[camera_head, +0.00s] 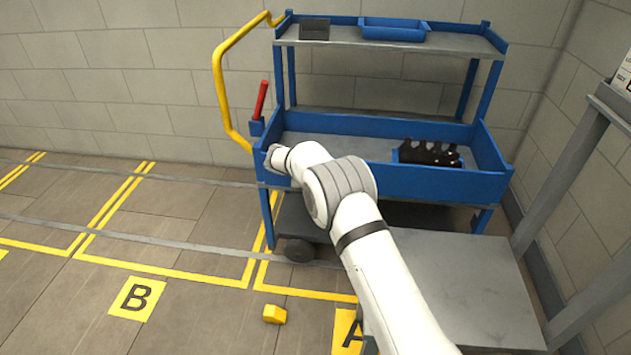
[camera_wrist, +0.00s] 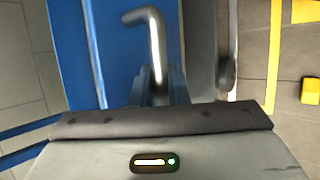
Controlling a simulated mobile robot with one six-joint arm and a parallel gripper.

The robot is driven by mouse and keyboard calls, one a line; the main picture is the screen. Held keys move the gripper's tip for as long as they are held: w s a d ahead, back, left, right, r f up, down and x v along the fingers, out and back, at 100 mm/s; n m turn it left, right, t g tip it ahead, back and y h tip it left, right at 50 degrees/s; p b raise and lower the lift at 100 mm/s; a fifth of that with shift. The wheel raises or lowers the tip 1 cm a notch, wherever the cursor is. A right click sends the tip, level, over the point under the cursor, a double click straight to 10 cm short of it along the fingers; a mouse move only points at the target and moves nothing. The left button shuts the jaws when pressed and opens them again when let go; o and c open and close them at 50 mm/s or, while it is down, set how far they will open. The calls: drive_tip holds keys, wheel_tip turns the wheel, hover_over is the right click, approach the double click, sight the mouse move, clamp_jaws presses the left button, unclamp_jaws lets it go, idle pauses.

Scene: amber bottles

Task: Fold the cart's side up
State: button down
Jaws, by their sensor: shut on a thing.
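The blue cart (camera_head: 390,122) stands against the back wall. Its long front side (camera_head: 430,184) stands up along the edge of the middle deck, as far as I can see; my arm covers part of its left end. My gripper (camera_wrist: 160,88) is at that left end; in the head view my wrist mostly hides its jaws. In the wrist view a bent silver handle (camera_wrist: 155,45) runs down to the jaws, which are shut on it. Blue metal (camera_wrist: 115,45) of the cart lies beside and beneath the handle.
A red lever (camera_head: 261,98) and a yellow push handle (camera_head: 220,80) rise at the cart's left. Dark bottles (camera_head: 430,153) sit on the middle deck. A blue tray (camera_head: 393,30) and a dark box (camera_head: 314,29) are on top. A yellow block (camera_head: 274,314) lies on the floor.

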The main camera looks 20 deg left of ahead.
drive_tip(key=shift+w+d+r, duration=0.25)
drive_tip(key=shift+w, duration=0.1)
idle(0.3)
drive_tip(key=c, duration=1.6)
unclamp_jaws()
drive_tip(key=shift+w, duration=0.1)
drive_tip(key=shift+o, duration=1)
drive_tip(key=v, duration=0.8)
drive_tip(key=shift+a+f+p, duration=0.15)
drive_tip(key=shift+f+p, duration=0.1)
drive_tip(key=shift+p, duration=0.15)
